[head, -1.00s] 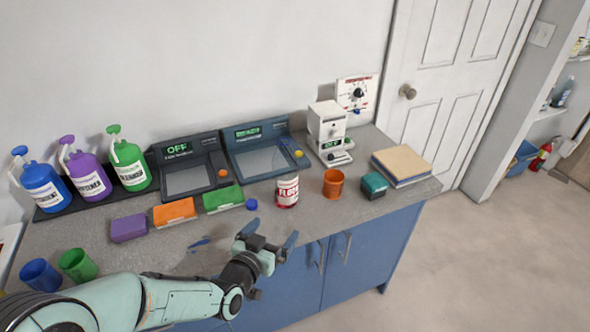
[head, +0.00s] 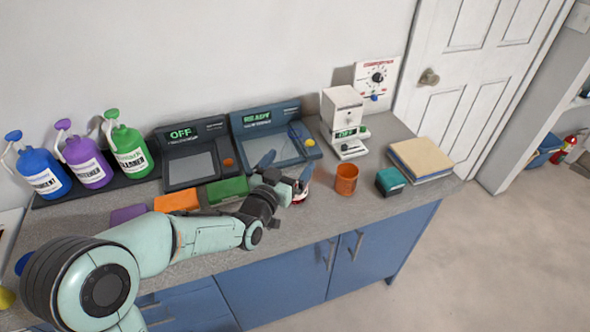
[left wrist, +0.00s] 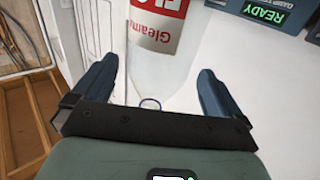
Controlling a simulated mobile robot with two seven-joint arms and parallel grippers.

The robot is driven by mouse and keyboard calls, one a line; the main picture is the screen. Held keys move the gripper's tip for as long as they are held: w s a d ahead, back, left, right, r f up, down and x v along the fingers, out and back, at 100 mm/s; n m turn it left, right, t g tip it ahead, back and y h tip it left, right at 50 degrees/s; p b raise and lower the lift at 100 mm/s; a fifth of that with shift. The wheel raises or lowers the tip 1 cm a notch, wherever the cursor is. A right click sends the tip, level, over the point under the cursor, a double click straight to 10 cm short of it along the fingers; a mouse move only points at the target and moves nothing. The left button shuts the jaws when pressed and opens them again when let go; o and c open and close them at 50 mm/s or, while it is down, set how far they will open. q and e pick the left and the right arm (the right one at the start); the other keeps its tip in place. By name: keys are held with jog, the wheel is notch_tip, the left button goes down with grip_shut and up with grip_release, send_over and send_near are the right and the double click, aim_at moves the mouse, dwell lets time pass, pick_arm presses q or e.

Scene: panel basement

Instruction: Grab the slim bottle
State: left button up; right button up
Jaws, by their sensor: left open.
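The bottle with a red and white label shows in the head view (head: 301,196), mostly hidden behind my left gripper (head: 286,168). In the left wrist view the bottle (left wrist: 158,40) is pale, with lettering on its label. It stands ahead of and between the two open fingers of the left gripper (left wrist: 158,72). A gap shows on each side, and the fingers do not grip it. My right gripper is in neither view.
An orange cup (head: 346,180) and a teal box (head: 391,181) stand to the right of the bottle. Green (head: 227,190) and orange (head: 176,201) blocks lie to its left. Two display consoles and blue, purple and green pump bottles line the back. The counter's front right is clear.

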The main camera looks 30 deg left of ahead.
pick_arm(q)
jog(key=w, duration=0.3)
jog(key=w+p, duration=0.1)
jog(key=w, duration=0.1)
jog(key=shift+w+a+f, duration=0.1)
jog(key=shift+w+f, duration=0.05)
jog(key=shift+f, duration=0.15)
jog(key=c, duration=1.1)
jog(key=shift+o, duration=0.2)
jog(key=shift+r, duration=0.2)
